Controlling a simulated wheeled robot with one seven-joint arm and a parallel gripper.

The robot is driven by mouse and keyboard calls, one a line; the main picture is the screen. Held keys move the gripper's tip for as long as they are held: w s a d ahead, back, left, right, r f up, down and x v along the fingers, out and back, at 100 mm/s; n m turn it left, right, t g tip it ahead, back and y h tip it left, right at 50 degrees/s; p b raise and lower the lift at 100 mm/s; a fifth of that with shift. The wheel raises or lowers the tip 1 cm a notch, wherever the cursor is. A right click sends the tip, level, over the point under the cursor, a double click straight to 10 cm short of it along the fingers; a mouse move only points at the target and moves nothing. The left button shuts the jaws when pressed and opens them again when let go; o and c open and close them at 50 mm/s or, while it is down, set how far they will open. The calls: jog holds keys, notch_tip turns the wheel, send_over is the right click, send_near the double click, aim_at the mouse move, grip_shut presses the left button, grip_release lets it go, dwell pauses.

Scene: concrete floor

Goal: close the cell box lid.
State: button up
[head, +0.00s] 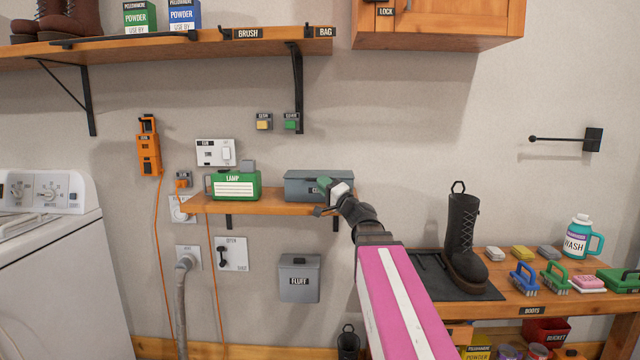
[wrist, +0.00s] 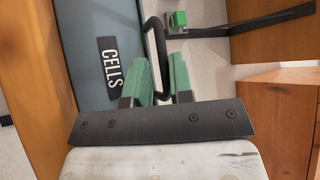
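The cell box (head: 305,187) is a grey-blue box on the small wooden wall shelf in the head view. In the wrist view its face (wrist: 88,35) fills the upper left, with a black CELLS label (wrist: 110,62). A black loop handle (wrist: 152,30) stands out at its edge. My gripper (head: 322,187) is in front of the box's right half and hides part of it. In the wrist view the green fingers of my gripper (wrist: 163,75) are apart, with the handle's near end between them. I cannot tell whether they touch it. The lid's exact angle is unclear.
A green LAMP box (head: 236,187) stands left of the cell box on the same shelf (head: 262,208). A grey FLUFF bin (head: 299,280) hangs below. The long upper shelf (head: 200,48) is above. A bench with a boot (head: 461,240) is at right.

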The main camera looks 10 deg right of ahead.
jog(key=v, duration=0.9)
jog(key=s+a+f+n+g+h, duration=0.1)
jog(key=a+f+n+g, duration=0.2)
jog(key=f, duration=0.5)
jog(key=s+a+f+g+h, duration=0.1)
jog(key=a+f+g, duration=0.25)
jog(key=f, duration=0.55)
jog(key=s+a+f+n+g+h, duration=0.1)
jog(key=a+f+n+g, duration=0.15)
jog(key=f+g, duration=0.4)
jog(key=s+d+f+g+h, duration=0.2)
jog(key=s+f+h, duration=0.3)
jog(key=f, duration=0.5)
jog(key=s+d+f+g+h, duration=0.3)
jog(key=s+d+f+h, duration=0.1)
jog(key=f, duration=0.7)
jog(key=shift+s+f+n+h, duration=0.2)
jog(key=shift+s+n+h, duration=0.25)
jog(key=shift+s+h, duration=0.2)
